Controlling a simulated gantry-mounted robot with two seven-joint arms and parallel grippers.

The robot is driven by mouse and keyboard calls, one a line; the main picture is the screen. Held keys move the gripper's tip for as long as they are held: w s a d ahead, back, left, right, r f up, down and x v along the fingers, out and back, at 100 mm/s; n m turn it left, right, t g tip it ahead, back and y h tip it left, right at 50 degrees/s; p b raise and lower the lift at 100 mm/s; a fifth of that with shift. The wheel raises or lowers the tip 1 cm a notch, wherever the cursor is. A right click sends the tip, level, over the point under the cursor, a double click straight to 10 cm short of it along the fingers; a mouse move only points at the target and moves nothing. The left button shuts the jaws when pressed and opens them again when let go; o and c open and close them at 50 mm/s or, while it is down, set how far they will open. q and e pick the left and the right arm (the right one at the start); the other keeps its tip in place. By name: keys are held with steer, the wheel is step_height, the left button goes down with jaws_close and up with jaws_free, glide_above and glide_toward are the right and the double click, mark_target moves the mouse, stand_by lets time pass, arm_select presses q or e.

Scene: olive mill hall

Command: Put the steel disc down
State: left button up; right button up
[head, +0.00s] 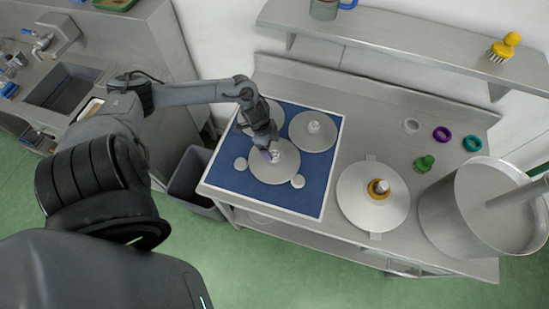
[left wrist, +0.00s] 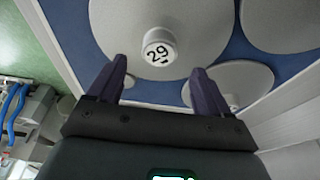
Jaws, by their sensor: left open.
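Three large steel discs lie on a blue mat (head: 225,177). The front disc (head: 285,167) is under my left gripper (head: 273,153); the others are the back left disc (head: 262,112) and back right disc (head: 313,138). In the left wrist view, a disc (left wrist: 120,22) has a pale central knob (left wrist: 157,48) marked "29". My left gripper (left wrist: 157,85) is open, its two dark fingers apart with the knob ahead between them. The fingers do not visibly touch the knob. The front disc appears to rest flat on the mat. My right gripper is not in view.
Two small discs, left (head: 240,164) and right (head: 298,181), lie by the front disc. A shelf (head: 400,40) runs behind.

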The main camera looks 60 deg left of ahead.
mark_target(274, 154)
arm_select(q)
steer(key=shift+s+x, duration=0.2)
steer(key=shift+x, duration=2.2)
steer(key=shift+a, duration=0.1)
jaws_close()
